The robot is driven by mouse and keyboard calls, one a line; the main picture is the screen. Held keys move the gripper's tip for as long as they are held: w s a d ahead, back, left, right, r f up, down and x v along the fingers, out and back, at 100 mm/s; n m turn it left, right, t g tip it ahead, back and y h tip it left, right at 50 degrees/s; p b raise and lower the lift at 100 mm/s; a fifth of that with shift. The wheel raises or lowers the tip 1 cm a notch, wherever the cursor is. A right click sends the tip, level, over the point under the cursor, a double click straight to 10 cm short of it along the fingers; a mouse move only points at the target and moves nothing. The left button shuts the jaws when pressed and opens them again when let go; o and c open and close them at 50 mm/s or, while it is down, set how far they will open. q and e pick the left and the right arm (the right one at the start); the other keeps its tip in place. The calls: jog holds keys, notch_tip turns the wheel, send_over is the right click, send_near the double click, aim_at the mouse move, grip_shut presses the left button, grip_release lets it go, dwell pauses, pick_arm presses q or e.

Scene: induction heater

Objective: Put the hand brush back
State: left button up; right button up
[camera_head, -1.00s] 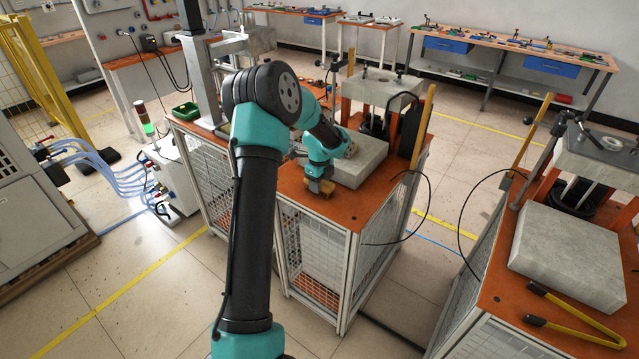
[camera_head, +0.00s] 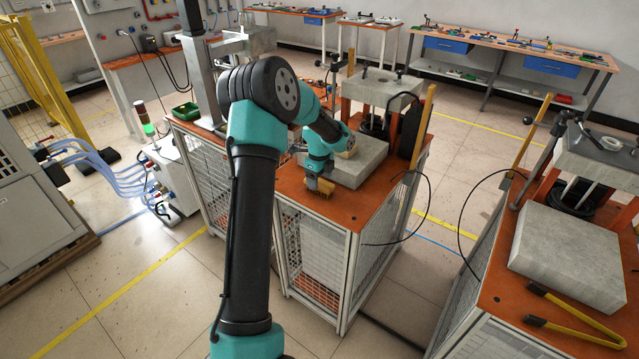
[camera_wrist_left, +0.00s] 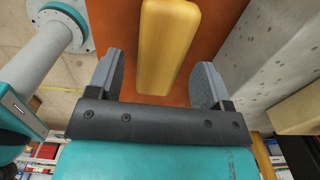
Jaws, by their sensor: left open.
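The hand brush, a yellow-tan wooden piece (camera_wrist_left: 166,40), shows in the left wrist view over the orange tabletop, between the two grey fingers of my left gripper (camera_wrist_left: 158,68). Gaps show on both sides of it, so the fingers are open and not closed on it. In the head view the brush (camera_head: 320,187) is at the front part of the middle orange table, just under my left gripper (camera_head: 317,175). The gripper and wrist hide part of it. Whether it rests on the tabletop is hard to tell. My right gripper is not in view.
A grey concrete block (camera_head: 364,165) lies right beside my gripper, with a tan piece (camera_wrist_left: 296,112) near it. A press stands behind. The right-hand table holds another concrete block (camera_head: 568,258) and yellow-handled tongs (camera_head: 572,310).

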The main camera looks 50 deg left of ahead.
aim_at(320, 182)
pick_arm(q)
notch_tip(320, 182, up, 10)
dwell(0.4)
jog(key=shift+f, duration=0.1)
dwell(0.4)
jog(key=w+d+f+n, duration=0.1)
jog(key=w+d+f, duration=0.1)
jog(key=d, duration=0.3)
jog(key=w+d+f+n+t+h, duration=0.1)
jog(key=w+d+f, duration=0.1)
jog(key=d+f, duration=0.3)
jog(key=w+d+f+h, duration=0.1)
jog(key=d+f, duration=0.2)
jog(key=d, duration=0.4)
jog(key=shift+w+d+f+n+t, duration=0.2)
jog(key=shift+w+n+t, duration=0.1)
jog(key=shift+w+n, duration=0.1)
jog(key=d+f+n+h, duration=0.25)
jog(key=d+f, duration=0.35)
jog(key=d, duration=0.6)
jog(key=s+d+f+n, duration=0.4)
jog(key=s+f+n, duration=0.2)
jog(key=s, duration=0.5)
jog(key=s+d+f+n, duration=0.4)
jog(key=s+f+n, duration=0.2)
jog(key=s+f, duration=0.3)
jog(key=s, duration=0.3)
jog(key=shift+s+d+g+y, duration=0.15)
jog(key=shift+d+g+y, duration=0.05)
jog(key=shift+g+y, duration=0.2)
